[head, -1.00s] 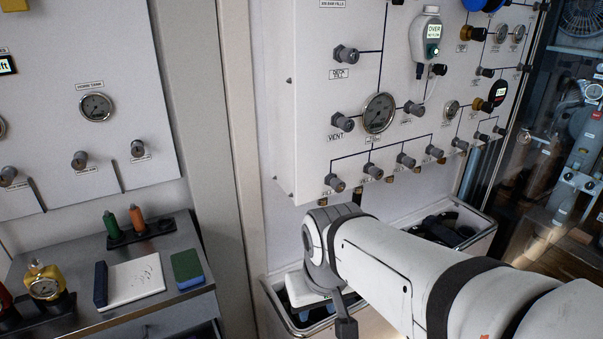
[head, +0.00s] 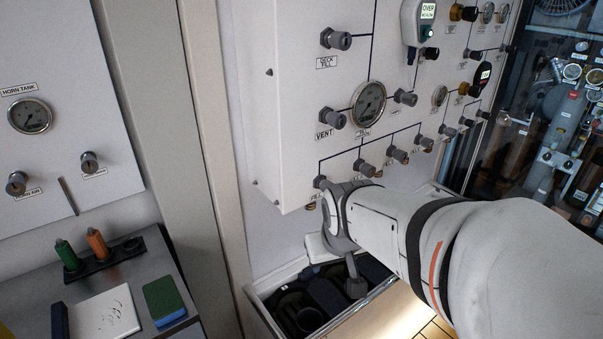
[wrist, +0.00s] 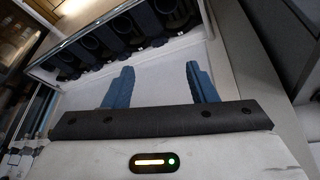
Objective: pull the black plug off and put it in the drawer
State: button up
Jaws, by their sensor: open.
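My gripper (wrist: 158,74) shows in the wrist view with two blue fingers spread apart and nothing between them. In the head view its white body (head: 318,247) is mostly hidden by my wrist, beneath the panel's lower left corner and above the open drawer (head: 262,309). The drawer holds dark rounded holders or fittings; it also shows at the top of the wrist view (wrist: 186,55), beyond the fingertips. I cannot make out the black plug with certainty; my arm hides part of the panel's underside.
The white panel (head: 290,120) with gauges and grey knobs overhangs the drawer. A beige post (head: 150,100) stands to its left. A grey bench at lower left holds a white pad (head: 103,314), a green-and-blue block (head: 163,300) and green and orange markers (head: 97,243).

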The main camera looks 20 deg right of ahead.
jog(key=w+d+f+t+b, duration=0.1)
jog(key=w+d+f+t, duration=0.2)
jog(key=w, duration=0.7)
jog(key=w+d+f+n+t+y+b, duration=0.1)
jog(key=w+d+f+t+b, duration=0.1)
jog(key=w+d+t, duration=0.4)
jog(key=w+d+f+t+y+b, duration=0.1)
jog(key=w+d+f+t, duration=0.3)
jog(key=w, duration=1.1)
jog(key=shift+d+t, duration=0.3)
jog(key=shift+d, duration=0.8)
jog(key=shift+s+f, duration=0.1)
jog(key=shift+c, duration=0.2)
jog(key=shift+f, duration=0.1)
jog(key=c, duration=1.1)
